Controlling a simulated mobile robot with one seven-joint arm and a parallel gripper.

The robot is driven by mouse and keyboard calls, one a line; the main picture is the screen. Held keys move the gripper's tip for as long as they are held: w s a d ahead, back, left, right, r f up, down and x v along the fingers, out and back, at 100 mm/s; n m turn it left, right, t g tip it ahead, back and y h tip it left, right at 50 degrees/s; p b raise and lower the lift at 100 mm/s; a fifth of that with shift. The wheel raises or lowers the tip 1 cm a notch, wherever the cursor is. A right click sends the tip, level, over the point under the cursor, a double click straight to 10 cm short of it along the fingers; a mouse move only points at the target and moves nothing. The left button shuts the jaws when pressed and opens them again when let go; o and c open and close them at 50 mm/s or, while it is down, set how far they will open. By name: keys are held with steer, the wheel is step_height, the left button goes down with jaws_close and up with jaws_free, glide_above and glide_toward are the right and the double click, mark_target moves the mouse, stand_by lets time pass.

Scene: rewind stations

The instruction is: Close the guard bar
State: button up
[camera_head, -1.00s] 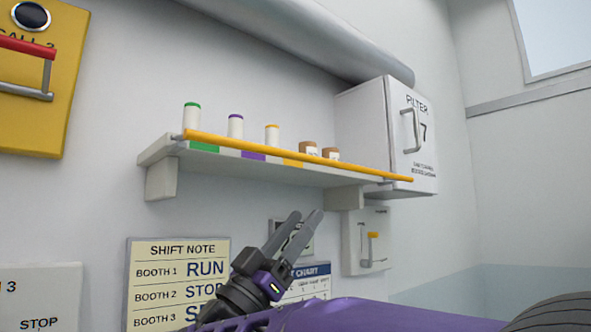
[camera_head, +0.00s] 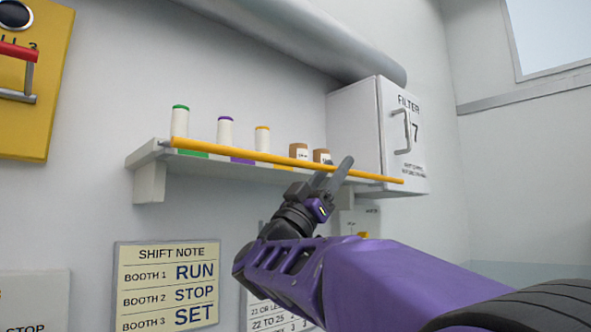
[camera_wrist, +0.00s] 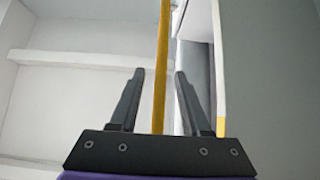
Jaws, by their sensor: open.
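In the wrist view the bar (camera_wrist: 162,45) runs down between the two spread fingers of my gripper (camera_wrist: 159,72). The fingers are open, with a gap visible on both sides of the bar. Contact is not visible.
A shift note (camera_head: 166,285) hangs below.

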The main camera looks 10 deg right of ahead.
steer(key=shift+c, duration=0.2)
jaws_close()
stand_by(1.2)
